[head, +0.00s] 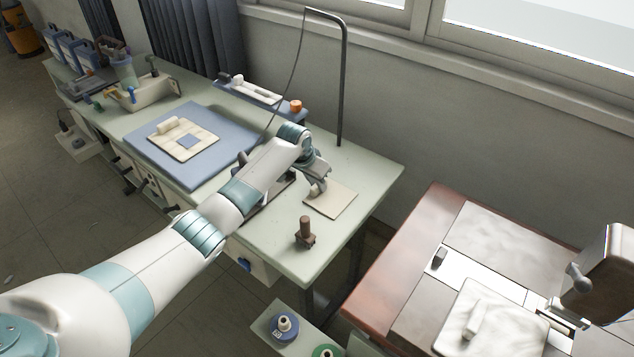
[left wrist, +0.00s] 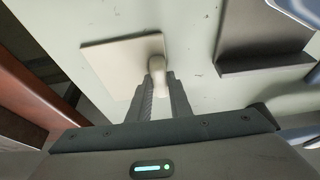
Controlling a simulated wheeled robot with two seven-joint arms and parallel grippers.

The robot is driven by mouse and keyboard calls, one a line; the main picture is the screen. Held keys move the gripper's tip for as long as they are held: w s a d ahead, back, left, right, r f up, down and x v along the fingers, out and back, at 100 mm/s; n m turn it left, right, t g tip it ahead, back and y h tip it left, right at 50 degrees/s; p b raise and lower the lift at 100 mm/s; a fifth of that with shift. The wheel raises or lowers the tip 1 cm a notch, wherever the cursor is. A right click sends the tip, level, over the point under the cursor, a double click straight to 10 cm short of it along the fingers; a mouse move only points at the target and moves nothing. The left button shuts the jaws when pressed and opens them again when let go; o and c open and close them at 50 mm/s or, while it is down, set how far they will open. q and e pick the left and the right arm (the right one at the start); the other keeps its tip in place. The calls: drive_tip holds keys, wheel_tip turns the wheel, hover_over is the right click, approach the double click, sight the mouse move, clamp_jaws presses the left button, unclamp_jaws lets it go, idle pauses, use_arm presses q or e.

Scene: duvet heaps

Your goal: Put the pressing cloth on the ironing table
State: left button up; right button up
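A beige square cloth (head: 331,200), which I take for the pressing cloth, lies flat on the pale green table (head: 375,165), near its right end. It has a raised rolled tab on one side. The left wrist view also shows the cloth (left wrist: 110,62) and its tab. My left gripper (head: 318,188) is low over the cloth. In the left wrist view its two fingers (left wrist: 162,88) are close together on either side of the tab and appear closed on it. My right gripper is out of view.
A blue pad (head: 215,165) with a cream patchwork piece (head: 184,139) lies left of my arm. A wooden-handled tool (head: 305,232) stands at the front edge. A bent pole (head: 343,80) rises behind. The brown sewing table (head: 400,265) with white fabric (head: 490,325) is at right.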

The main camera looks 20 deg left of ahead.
use_arm(q)
drive_tip(key=o, duration=0.4)
drive_tip(key=shift+r, duration=0.15)
drive_tip(key=b+v, duration=0.1)
drive_tip(key=v, duration=1.1)
drive_tip(key=shift+w, duration=0.1)
